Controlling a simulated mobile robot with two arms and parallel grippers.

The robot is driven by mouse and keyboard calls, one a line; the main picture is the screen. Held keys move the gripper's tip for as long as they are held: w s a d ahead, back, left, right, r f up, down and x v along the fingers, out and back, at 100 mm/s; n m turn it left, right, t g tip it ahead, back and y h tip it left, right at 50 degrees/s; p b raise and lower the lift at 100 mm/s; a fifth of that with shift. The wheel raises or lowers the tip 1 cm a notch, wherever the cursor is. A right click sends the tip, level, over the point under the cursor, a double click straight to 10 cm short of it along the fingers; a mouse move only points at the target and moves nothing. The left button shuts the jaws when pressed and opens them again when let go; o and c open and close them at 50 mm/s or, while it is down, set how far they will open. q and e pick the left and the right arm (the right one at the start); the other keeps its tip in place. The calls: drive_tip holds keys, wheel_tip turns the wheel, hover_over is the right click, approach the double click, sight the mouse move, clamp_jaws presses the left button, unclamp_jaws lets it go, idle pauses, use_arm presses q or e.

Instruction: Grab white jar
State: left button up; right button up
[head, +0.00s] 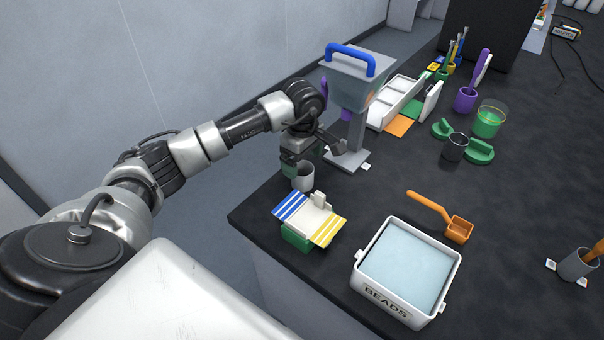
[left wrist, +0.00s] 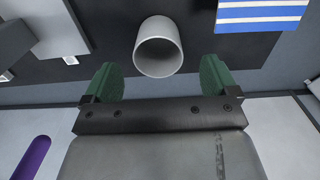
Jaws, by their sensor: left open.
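The white jar (head: 303,177) is a small, open-topped, pale grey-white cup. It stands near the left edge of the dark table, behind the blue, white and yellow striped piece. My left gripper (head: 291,163) is right beside it and partly overlaps it in the head view. In the left wrist view the jar (left wrist: 158,50) lies just ahead of the open green fingertips (left wrist: 157,78), roughly centred between them. The gap between the fingers looks empty, and I see no contact with the jar. My right gripper is not in view.
A grey hopper stand (head: 350,150) with a blue handle is close behind the gripper. The striped piece (head: 310,217) on a green base stands in front of the jar. A BEADS tub (head: 395,306) and orange scoop (head: 458,229) are to the right.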

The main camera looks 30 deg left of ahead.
sight(303, 168)
use_arm(q)
drive_tip(key=shift+w+f+p, duration=0.15)
drive_tip(key=shift+f+p, duration=0.25)
drive_tip(key=shift+f, duration=0.5)
wheel_tip(303, 168, down, 3)
drive_tip(key=shift+r+p, duration=0.15)
drive_tip(key=shift+p, duration=0.3)
drive_tip(key=shift+f, duration=0.7)
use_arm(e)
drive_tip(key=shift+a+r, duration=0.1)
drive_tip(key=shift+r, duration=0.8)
